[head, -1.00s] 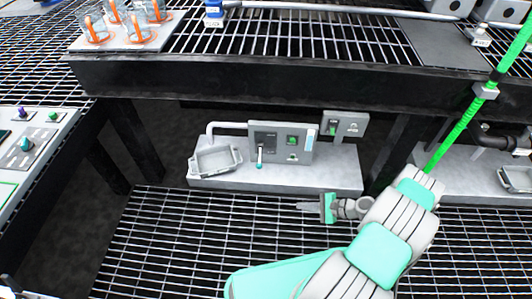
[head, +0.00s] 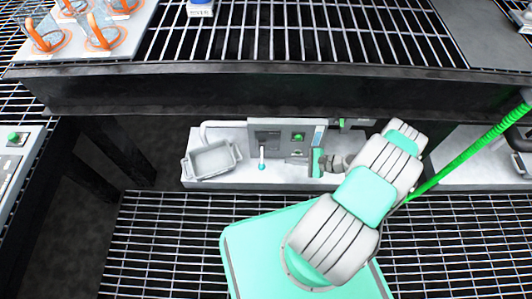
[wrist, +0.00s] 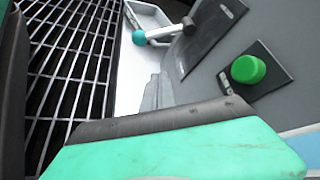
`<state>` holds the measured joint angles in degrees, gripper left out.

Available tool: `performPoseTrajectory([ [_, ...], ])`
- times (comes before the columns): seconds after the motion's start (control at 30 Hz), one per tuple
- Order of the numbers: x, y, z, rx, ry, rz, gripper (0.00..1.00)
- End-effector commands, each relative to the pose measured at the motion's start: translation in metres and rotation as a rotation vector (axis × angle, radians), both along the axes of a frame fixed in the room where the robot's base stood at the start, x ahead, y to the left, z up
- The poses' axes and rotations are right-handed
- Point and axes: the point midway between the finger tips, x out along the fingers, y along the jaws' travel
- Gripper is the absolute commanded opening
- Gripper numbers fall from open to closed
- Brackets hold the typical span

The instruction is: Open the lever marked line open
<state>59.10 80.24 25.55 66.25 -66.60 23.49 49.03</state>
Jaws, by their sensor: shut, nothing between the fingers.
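A lever with a pale shaft and teal tip (head: 262,158) hangs from the dark plate on the left of a grey panel (head: 284,127). In the wrist view the lever (wrist: 164,33) sticks out from its dark plate, with a dark pivot at its right end. No marking on it is legible. My gripper (head: 300,158) is shut and empty in front of the panel's lower right, to the right of the lever and apart from it. In the wrist view its fingers (wrist: 157,92) point toward the lever, with a visible gap.
A green button (head: 298,137) sits on the panel right of the lever; it also shows in the wrist view (wrist: 248,69). A grey tray (head: 212,160) stands left of the lever. A dark shelf edge (head: 280,88) runs above. Grating (head: 160,240) lies in front.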

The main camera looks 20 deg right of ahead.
Motion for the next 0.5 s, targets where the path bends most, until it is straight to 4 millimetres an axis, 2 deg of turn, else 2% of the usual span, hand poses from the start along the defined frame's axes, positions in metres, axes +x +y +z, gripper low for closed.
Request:
performPoseTrajectory([
  [0.27,0.003,0.004,-0.003,0.0,0.0,0.0,0.0],
  [0.5,0.025,0.036,-0.023,0.0,0.001,0.007,0.0],
])
